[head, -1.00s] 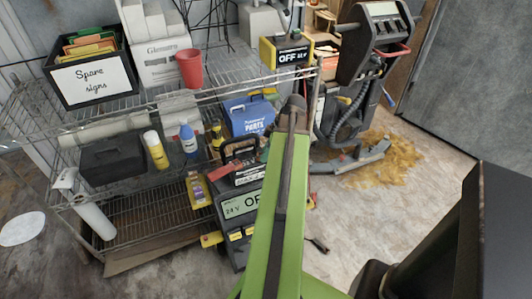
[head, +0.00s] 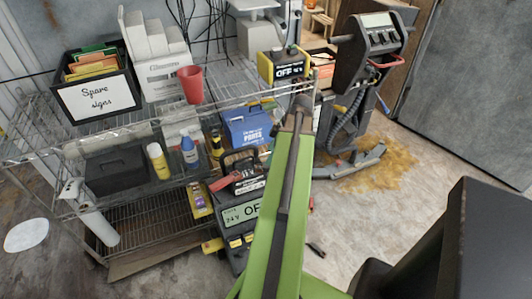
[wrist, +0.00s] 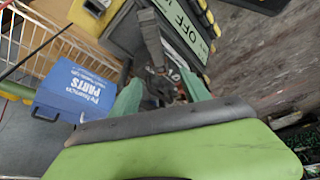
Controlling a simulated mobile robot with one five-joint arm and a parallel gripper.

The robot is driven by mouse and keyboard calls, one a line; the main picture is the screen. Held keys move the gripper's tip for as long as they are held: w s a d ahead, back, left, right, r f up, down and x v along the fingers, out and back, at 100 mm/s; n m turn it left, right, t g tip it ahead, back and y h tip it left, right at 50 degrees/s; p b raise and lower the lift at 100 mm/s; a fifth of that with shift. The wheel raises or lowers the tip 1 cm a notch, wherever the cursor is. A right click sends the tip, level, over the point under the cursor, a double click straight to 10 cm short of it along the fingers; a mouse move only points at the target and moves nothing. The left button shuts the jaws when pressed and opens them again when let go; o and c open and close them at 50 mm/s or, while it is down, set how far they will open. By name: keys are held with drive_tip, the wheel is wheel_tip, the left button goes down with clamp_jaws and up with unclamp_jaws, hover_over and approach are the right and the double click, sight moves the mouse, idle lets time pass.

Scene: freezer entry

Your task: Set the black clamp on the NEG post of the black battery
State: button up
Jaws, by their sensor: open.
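A black battery (head: 247,181) with a carrying handle sits on top of a dark charger (head: 238,215) whose display reads 24V and OFF. A red clamp (head: 223,183) lies at its left side. A small dark object (head: 316,249), possibly the black clamp, lies on the floor right of my arm. My arm covers part of the charger's right side. My gripper (wrist: 163,98) shows in the wrist view as two greenish fingers spread apart. Dark parts lie beyond and between the fingers, below the OFF display (wrist: 180,25); I cannot tell whether they touch. The NEG post cannot be made out.
A wire shelf (head: 140,120) holds a sign bin (head: 97,97), a red cup (head: 190,84), bottles and a blue parts box (head: 246,127). The blue box (wrist: 75,92) is left of my fingers in the wrist view. A wheeled machine (head: 365,90) stands behind, near a yellowish floor stain (head: 385,163).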

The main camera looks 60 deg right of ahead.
drive_tip(key=p+v, duration=0.7)
drive_tip(key=v, duration=0.3)
drive_tip(key=w+a+n+g+y, duration=0.2)
drive_tip(key=w+a+n, duration=0.5)
drive_tip(key=w+a, duration=1.85)
drive_tip(key=w+a+f+m+g+h, duration=0.1)
drive_tip(key=a+m, duration=0.5)
drive_tip(key=a, duration=0.7)
drive_tip(key=w+a+f+m+g+h, duration=0.1)
drive_tip(key=a+m, duration=0.4)
drive_tip(key=a, duration=0.8)
drive_tip(key=shift+w+m+h, duration=0.4)
drive_tip(key=shift+w+h, duration=0.05)
drive_tip(key=shift+h, duration=0.45)
